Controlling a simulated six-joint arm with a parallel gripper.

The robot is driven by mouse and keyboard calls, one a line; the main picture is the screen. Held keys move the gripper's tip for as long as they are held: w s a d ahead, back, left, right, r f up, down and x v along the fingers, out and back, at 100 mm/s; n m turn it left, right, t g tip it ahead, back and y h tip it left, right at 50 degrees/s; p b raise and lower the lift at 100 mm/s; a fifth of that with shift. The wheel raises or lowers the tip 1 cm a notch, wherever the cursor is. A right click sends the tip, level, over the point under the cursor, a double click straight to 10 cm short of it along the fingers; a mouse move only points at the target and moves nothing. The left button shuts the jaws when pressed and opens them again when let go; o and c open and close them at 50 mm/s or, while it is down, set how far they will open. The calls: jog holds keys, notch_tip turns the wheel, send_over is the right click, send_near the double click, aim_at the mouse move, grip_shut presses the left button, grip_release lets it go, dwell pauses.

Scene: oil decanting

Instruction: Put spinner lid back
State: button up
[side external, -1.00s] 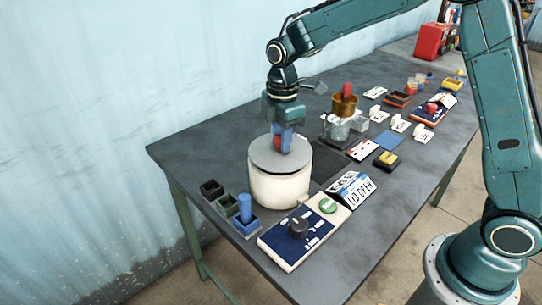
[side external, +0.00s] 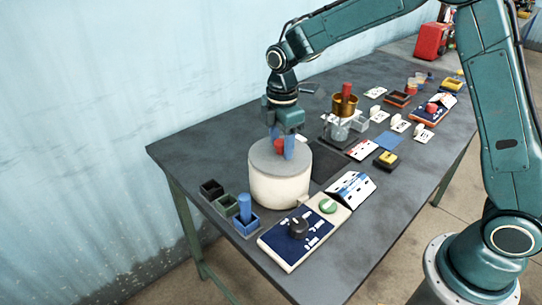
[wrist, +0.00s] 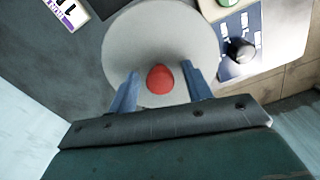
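The spinner (side external: 279,189) is a white round drum on the table. Its grey disc lid (side external: 262,157) lies flat on top, with a red knob (side external: 280,147) at its centre. The lid (wrist: 130,50) fills the upper middle of the wrist view, with the red knob (wrist: 159,79) below its middle. My gripper (side external: 282,146) is directly above the lid, with its blue fingers on either side of the knob. In the wrist view, my gripper (wrist: 160,88) is open, with a clear gap between each finger and the knob.
A control panel (side external: 291,248) with a black dial and a green button (side external: 327,206) stands in front of the spinner. A tilted display (side external: 350,189) is beside it. Small bins (side external: 226,204) stand at left. A copper-coloured vessel (side external: 344,106) stands behind to the right.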

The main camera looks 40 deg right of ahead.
aim_at(281, 141)
jog(key=shift+r, duration=0.1)
notch_tip(281, 141, up, 13)
dwell(0.8)
dwell(0.5)
jog(key=s+d+r+m+t, duration=0.1)
jog(key=s+d+r+m, duration=0.2)
jog(key=s, duration=0.4)
jog(key=s+d+r+m+t, duration=0.1)
jog(key=s+r+m+t, duration=0.1)
jog(key=s+m, duration=0.35)
jog(key=s+d+f+m+t, duration=0.1)
jog(key=s+f+m, duration=0.1)
jog(key=s, duration=0.5)
jog(key=s+f+m+t, duration=0.1)
jog(key=s+m, duration=0.3)
jog(key=s, duration=0.4)
jog(key=shift+d+f+t, duration=0.3)
jog(key=shift+d+f, duration=0.1)
jog(key=shift+f, duration=0.25)
